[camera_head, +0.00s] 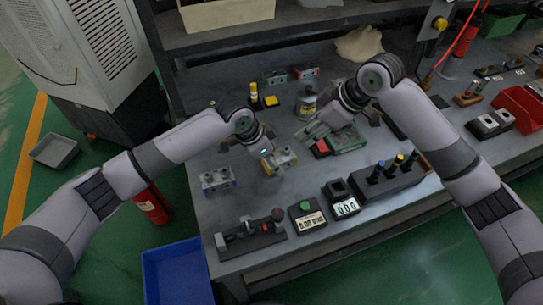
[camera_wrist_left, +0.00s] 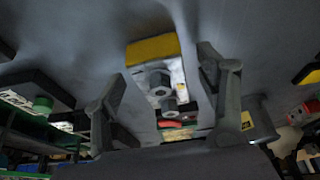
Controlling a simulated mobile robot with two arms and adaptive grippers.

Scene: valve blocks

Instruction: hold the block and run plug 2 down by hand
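A metal valve block with a yellow end (camera_head: 285,157) stands on the bench under my left gripper (camera_head: 267,149). In the left wrist view the block (camera_wrist_left: 158,72) lies between the two spread fingers, with grey plugs on its face. Gaps show between fingers and block, so the left gripper is open. A second, blue-marked block (camera_head: 218,180) stands to the left, apart from the gripper. My right gripper (camera_head: 328,123) is above a green tray (camera_head: 347,138) with a red item; its fingers are too unclear to tell their state. Which plug is number 2 cannot be read.
Two more blocks, green-marked (camera_head: 275,78) and red-marked (camera_head: 305,72), stand at the back. A black rack (camera_head: 375,190) of several tools, a display box (camera_head: 345,206), a green-button box (camera_head: 306,216) and a black fixture (camera_head: 249,238) line the front.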

